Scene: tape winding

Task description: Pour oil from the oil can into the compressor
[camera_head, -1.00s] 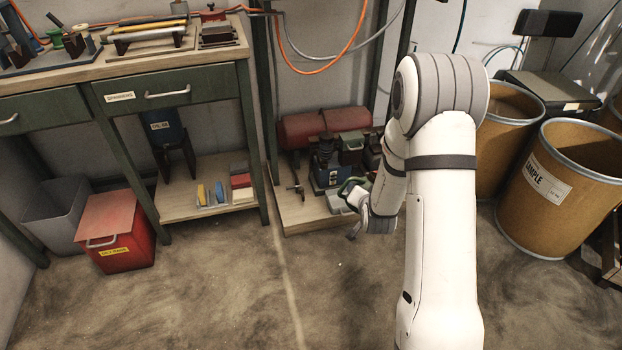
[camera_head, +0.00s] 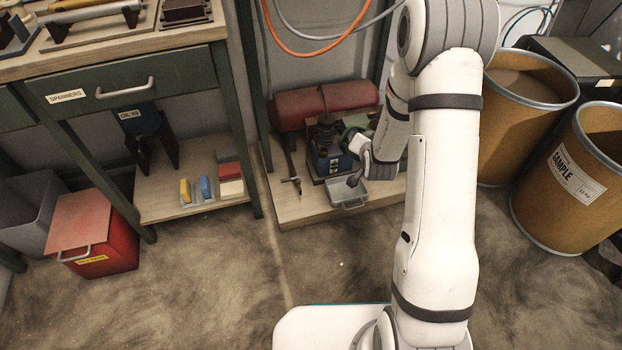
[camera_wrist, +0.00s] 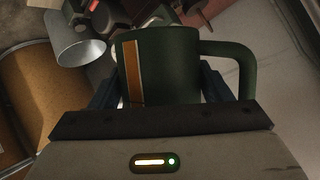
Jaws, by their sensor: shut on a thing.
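The oil can (camera_wrist: 165,65) is dark green with an orange-brown strip and a looped handle on its right in the wrist view. My gripper (camera_wrist: 160,85) is shut on its body. In the head view the can (camera_head: 350,134) shows as a small green shape, mostly hidden by my wrist, at the right side of the compressor. The compressor has a red tank (camera_head: 300,108) with a dark pump (camera_head: 322,140) and blue-grey block in front. Its right part is hidden behind my arm. I cannot tell whether the can touches the compressor or whether oil flows.
The compressor stands on a low wooden base (camera_head: 300,210), with a grey tray (camera_head: 348,194) at its front. A bench with drawers and a red bin (camera_head: 95,235) are on the left. Brown drums (camera_head: 567,180) stand right of my arm. The floor in front is open.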

